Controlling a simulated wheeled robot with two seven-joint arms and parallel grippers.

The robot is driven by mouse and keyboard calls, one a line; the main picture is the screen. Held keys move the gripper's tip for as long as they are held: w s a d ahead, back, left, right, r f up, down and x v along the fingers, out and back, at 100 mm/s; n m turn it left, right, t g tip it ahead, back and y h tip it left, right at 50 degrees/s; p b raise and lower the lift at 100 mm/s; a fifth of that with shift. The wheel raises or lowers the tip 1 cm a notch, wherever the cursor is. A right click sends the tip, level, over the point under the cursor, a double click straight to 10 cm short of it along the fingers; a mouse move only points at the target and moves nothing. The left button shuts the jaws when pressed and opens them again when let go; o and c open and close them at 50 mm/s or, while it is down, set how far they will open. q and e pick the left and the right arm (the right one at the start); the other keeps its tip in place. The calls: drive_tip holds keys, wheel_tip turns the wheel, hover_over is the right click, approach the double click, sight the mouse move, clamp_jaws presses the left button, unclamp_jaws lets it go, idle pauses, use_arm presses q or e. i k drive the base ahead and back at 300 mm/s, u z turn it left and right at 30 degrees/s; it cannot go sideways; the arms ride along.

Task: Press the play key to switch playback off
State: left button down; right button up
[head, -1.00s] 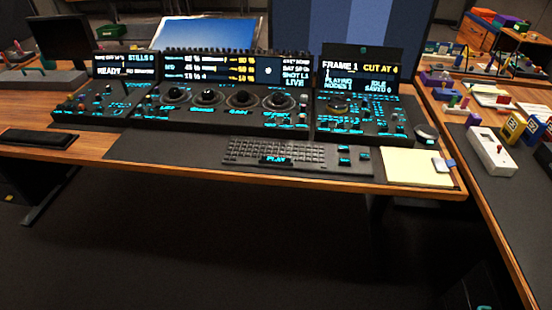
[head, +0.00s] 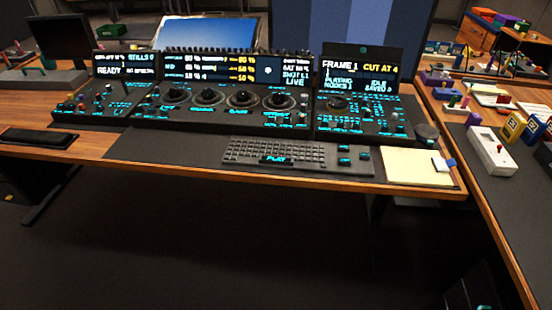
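The play key (head: 275,160) is a dark bar with glowing cyan "PLAY" lettering, at the front edge of the black keyboard (head: 240,150) in the middle of the desk. The right panel's screen (head: 360,72) reads "FRAME 1", "CUT AT 4", what looks like "PLAYING", and "IDLE". Neither of my grippers is in the head view, and nothing touches or covers the play key.
Trackball panels (head: 238,98) line the back of the desk (head: 180,152). A yellow notepad (head: 415,167) lies right of the keyboard and a black phone-like slab (head: 38,138) lies at left. A side table (head: 470,165) holds several small boxes. The keyboard's front is clear.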

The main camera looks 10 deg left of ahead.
sight(271, 160)
drive_tip(key=u, duration=1.05)
drive_tip(key=i, duration=0.5)
drive_tip(key=z, duration=2.1)
